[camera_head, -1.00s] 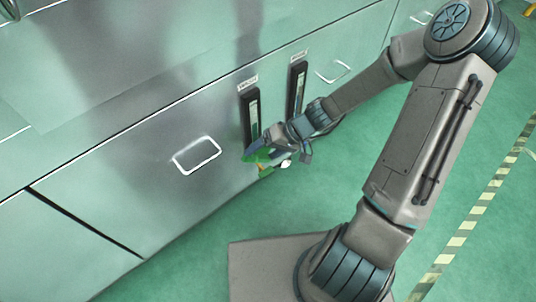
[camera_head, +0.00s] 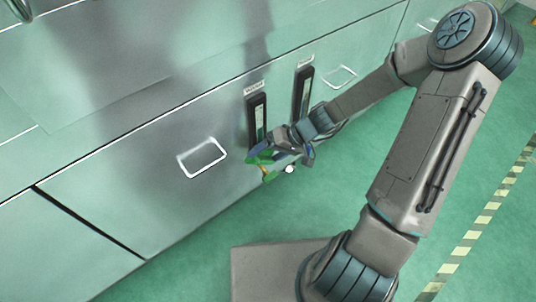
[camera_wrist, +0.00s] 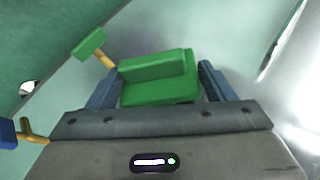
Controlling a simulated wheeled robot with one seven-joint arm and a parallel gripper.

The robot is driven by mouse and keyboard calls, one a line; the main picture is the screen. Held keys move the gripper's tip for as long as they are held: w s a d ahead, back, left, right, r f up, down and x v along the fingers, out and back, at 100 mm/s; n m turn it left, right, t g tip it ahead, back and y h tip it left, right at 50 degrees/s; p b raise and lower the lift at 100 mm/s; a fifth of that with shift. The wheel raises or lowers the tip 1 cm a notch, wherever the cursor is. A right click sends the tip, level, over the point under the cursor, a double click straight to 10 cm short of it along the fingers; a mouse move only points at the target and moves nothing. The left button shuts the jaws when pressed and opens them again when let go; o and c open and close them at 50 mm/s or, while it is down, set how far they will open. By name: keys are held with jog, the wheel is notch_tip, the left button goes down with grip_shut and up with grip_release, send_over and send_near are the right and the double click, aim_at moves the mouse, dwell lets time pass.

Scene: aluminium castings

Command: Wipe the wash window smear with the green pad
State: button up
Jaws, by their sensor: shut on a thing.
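My gripper (camera_wrist: 158,90) is shut on the green pad (camera_wrist: 158,78), which sits between its two blue fingers in the wrist view. In the head view the green pad (camera_head: 262,157) is at the cabinet front, just below the lower end of the left dark-framed window strip (camera_head: 257,120). I cannot tell whether the pad touches the panel. A label above this strip is too small to read surely. A second dark-framed strip (camera_head: 303,92) is to its right, also labelled. I cannot make out a smear on either strip; my gripper and pad may cover part of the left one.
A green block with a yellow stem (camera_wrist: 90,43) is beside the pad. A blue-ended yellow piece (camera_wrist: 10,131) is at the wrist view's left edge. White-outlined rectangles (camera_head: 202,157) mark the panel left and right of the strips.

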jog(key=shift+w+a, duration=0.3)
jog(key=shift+w, duration=0.1)
jog(key=w+d, duration=0.2)
jog(key=d, duration=0.1)
jog(key=shift+w+d, duration=0.15)
dwell(0.4)
jog(key=shift+s+a+b, duration=0.15)
jog(key=shift+s+a, duration=0.5)
jog(key=shift+a, duration=0.25)
jog(key=shift+s+a+b, duration=0.15)
jog(key=shift+s+a, duration=0.45)
jog(key=shift+a, duration=0.25)
jog(key=shift+d, duration=0.15)
